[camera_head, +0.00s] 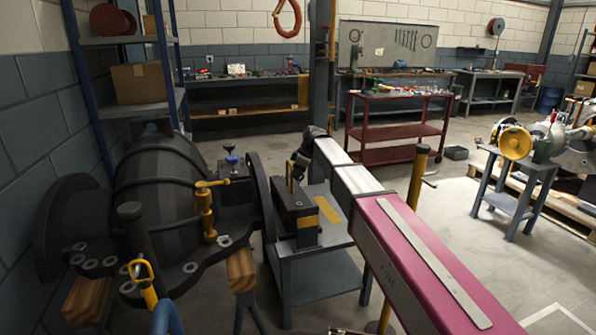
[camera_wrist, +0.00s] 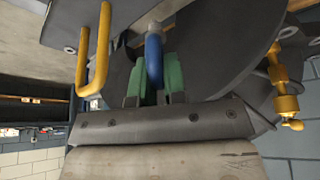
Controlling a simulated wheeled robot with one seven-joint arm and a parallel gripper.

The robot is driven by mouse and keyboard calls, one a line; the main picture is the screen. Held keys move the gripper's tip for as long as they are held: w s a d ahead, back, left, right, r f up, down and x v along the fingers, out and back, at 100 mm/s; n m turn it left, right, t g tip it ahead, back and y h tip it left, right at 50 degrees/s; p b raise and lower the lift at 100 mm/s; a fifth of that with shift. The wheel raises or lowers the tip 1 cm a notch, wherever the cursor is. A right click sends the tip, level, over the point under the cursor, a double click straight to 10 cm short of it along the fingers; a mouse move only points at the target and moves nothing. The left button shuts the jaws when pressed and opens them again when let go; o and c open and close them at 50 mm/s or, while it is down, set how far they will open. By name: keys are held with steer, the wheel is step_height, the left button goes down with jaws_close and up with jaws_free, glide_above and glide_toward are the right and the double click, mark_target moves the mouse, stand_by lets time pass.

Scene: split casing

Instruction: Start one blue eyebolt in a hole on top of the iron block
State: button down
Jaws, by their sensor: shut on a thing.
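My gripper (camera_wrist: 155,85) has its green fingers shut on a blue eyebolt (camera_wrist: 153,55), whose curved blue part stands out between them. A rounded grey end (camera_wrist: 155,29) shows just beyond the blue part; I cannot tell what it touches. In the head view a dark block (camera_head: 296,222), likely the iron block, stands on a grey stand with a yellow upright loop on top. A yellow loop (camera_wrist: 96,50) also shows at the left of the wrist view. My arm reaches in behind the block, and my fingers cannot be made out there.
A large dark casing (camera_head: 160,185) with flanges fills the left. A brass-yellow fitting (camera_head: 207,210) stands on it and shows in the wrist view (camera_wrist: 285,88). A blue knob-like thing (camera_head: 232,162) sits behind it. A yellow post (camera_head: 418,180) rises beside my arm.

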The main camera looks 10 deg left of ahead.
steer(key=shift+f, duration=3.8)
steer(key=shift+d+f, duration=0.1)
steer(key=shift+f, duration=0.75)
steer(key=m+t, duration=0.1)
steer(key=m, duration=0.3)
steer(key=m+t, duration=0.1)
steer(key=m, duration=0.1)
steer(key=m+h, duration=0.1)
steer(key=m, duration=0.1)
steer(key=shift+w+t, duration=0.15)
steer(key=shift+t, duration=0.25)
steer(key=m+t+h, duration=0.1)
steer(key=m, duration=0.2)
steer(key=shift+w+d+m, duration=0.1)
steer(key=shift+m, duration=0.2)
steer(key=m+h, duration=0.1)
steer(key=m, duration=0.2)
steer(key=shift+w+d+f+t, duration=0.1)
steer(key=shift+d+t, duration=0.05)
steer(key=shift+t, duration=0.15)
steer(key=c, duration=1.1)
jaws_free()
